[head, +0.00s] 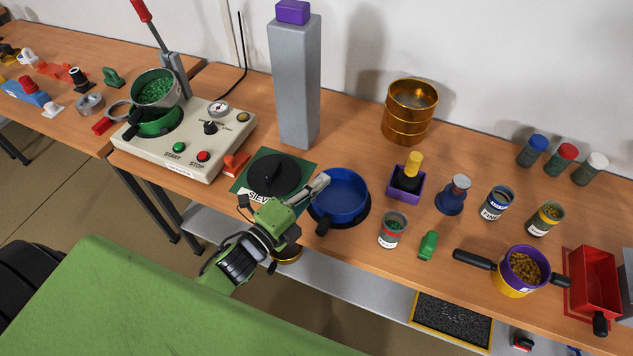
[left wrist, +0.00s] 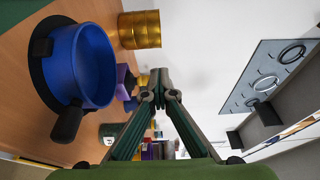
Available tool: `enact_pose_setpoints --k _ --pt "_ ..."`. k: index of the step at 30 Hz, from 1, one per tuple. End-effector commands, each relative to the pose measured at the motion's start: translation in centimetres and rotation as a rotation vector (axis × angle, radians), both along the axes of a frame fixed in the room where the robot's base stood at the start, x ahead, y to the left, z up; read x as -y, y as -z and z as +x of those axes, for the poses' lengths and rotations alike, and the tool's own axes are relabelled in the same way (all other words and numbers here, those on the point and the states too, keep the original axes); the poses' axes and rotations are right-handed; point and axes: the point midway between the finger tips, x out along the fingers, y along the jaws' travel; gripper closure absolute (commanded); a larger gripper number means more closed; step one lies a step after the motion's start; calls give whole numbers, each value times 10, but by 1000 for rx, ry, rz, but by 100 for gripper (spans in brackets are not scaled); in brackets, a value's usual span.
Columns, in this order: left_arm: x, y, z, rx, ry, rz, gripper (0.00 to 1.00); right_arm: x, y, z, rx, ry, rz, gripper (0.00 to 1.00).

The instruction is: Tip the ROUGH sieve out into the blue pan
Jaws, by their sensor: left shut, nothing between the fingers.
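The blue pan (head: 342,190) sits on a black round pad on the bench, handle towards the front; its visible inside looks empty. It also shows in the left wrist view (left wrist: 92,65). My left gripper (head: 322,183) is shut and empty at the pan's left rim; I cannot tell whether it touches. Its closed fingertips show in the left wrist view (left wrist: 160,88). No ROUGH label is readable. A grey sieve (head: 172,98) with green granules sits over a green pan on the machine. A purple-rimmed vessel (head: 505,264) with brown granules sits on a yellow one at right. My right gripper is not in view.
A black lid (head: 274,173) lies on a green mat left of the pan. A grey column (head: 295,85) stands behind.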

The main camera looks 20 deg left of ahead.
Motion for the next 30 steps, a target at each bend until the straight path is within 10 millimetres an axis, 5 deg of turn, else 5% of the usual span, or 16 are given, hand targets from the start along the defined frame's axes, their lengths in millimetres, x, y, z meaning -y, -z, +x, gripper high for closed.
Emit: enact_pose_setpoints --k 30 --pt "22 33 -14 227 0 362 100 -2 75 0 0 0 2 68"
